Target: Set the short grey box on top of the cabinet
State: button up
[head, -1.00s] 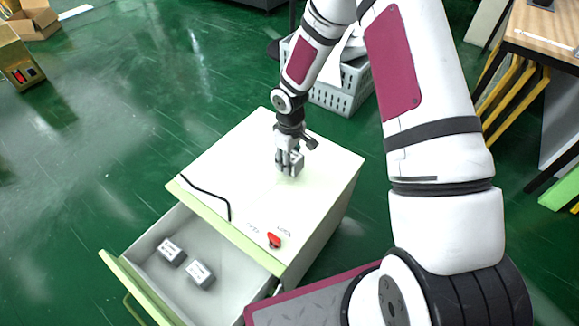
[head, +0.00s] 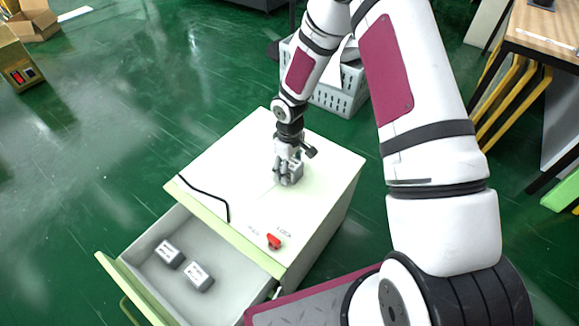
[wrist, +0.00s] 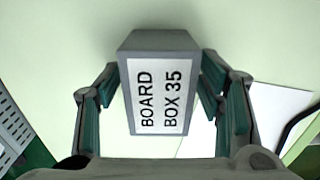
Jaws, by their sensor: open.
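A grey box with a white label reading "BOARD BOX 35" (wrist: 157,95) is between my gripper's fingers in the wrist view. My gripper (wrist: 163,100) is open, with one finger on each side of the box. A gap shows at the left finger; the right finger is very close to the box. In the head view my gripper (head: 287,180) is low at the white top of the cabinet (head: 325,165), and the box seems to be at the top's surface, mostly hidden by the fingers.
The cabinet's drawer (head: 228,258) is pulled out and holds two grey labelled boxes (head: 169,253) (head: 198,277). A black cable (head: 205,194) and a red knob-like piece (head: 274,241) are on the cabinet top. A grey basket (head: 338,97) stands on the floor behind it.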

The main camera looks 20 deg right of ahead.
notch_tip(320, 180, up, 12)
jog(key=p, duration=0.3)
jog(key=shift+r+p, duration=0.1)
jog(key=shift+p, duration=0.25)
notch_tip(320, 180, up, 13)
jog(key=m+h, duration=0.1)
jog(key=h, duration=0.1)
send_over(290, 162)
jog(key=s+d, duration=0.3)
jog(key=s, duration=0.2)
jog(key=s+d+r+m, duration=0.2)
jog(key=s+r+m, duration=0.1)
jog(key=s+r, duration=0.7)
jog(key=s+a+r+m+y, duration=0.1)
jog(key=s+r, duration=0.2)
jog(key=s, duration=0.8)
jog(key=s+a+r+m+y, duration=0.1)
jog(key=s+r, duration=0.3)
jog(key=s, duration=0.7)
jog(key=shift+a+m+t, duration=0.3)
jog(key=shift+a+m, duration=0.3)
jog(key=shift+w+r, duration=0.1)
